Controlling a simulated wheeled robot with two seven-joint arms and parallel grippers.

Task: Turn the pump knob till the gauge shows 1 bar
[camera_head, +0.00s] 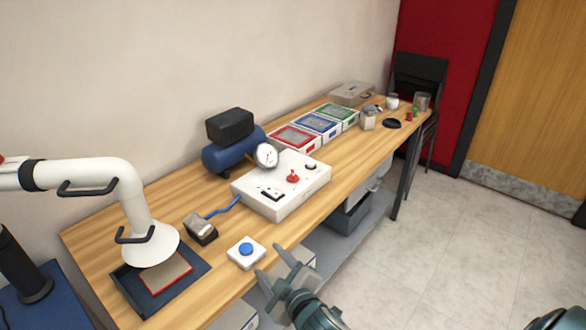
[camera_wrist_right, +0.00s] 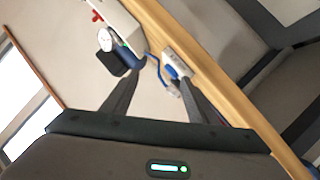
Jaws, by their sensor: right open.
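A blue pump (camera_head: 218,156) with a black block on top stands at the back of the wooden bench. Its round white gauge (camera_head: 266,155) faces forward; the needle reading is too small to tell. In front is a white control box (camera_head: 285,205) with a red knob (camera_head: 293,177), a black round knob (camera_head: 310,167) and a black switch (camera_head: 271,193). My right gripper (camera_head: 271,263) is open and empty at the bench's front edge, nearer than the box and apart from it. The gauge also shows in the right wrist view (camera_wrist_right: 105,40). My left gripper is not in view.
A white box with a blue button (camera_head: 246,250) sits close to the right gripper. A white extraction arm (camera_head: 110,170) hangs over a dark tray (camera_head: 190,278) at left. Three coloured trays (camera_head: 317,124) stand behind the control box.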

